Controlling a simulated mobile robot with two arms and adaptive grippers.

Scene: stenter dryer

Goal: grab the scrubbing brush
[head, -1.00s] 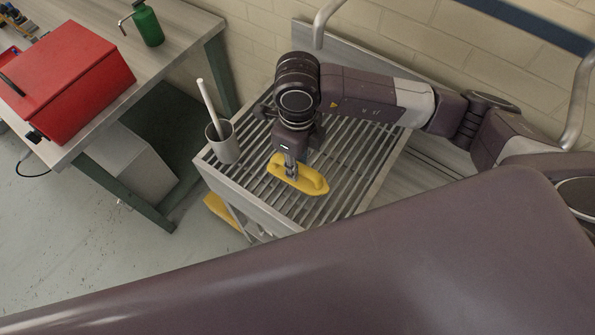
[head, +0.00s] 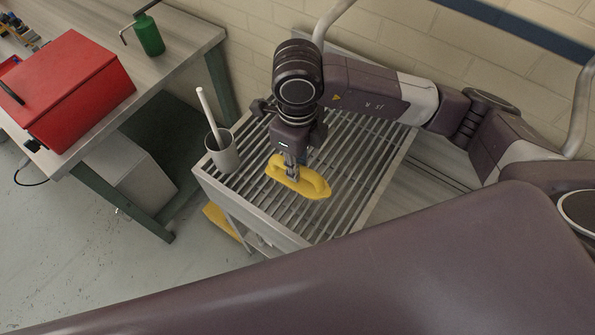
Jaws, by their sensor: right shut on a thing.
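The scrubbing brush (head: 313,187) is yellow with a raised loop handle. It is over the slatted metal rack top (head: 349,170), near its front left part. My right gripper (head: 291,174) points down from above and is shut on the brush at its left half. The fingers hide part of the brush. I cannot tell whether the brush still touches the slats. My left gripper does not show in the head view.
A grey cup (head: 223,155) with a white-handled tool stands at the rack's left corner. Left is a workbench (head: 178,50) with a red case (head: 70,88) and a green oil can (head: 149,35). A brick wall (head: 400,45) and a metal rail (head: 578,110) stand behind.

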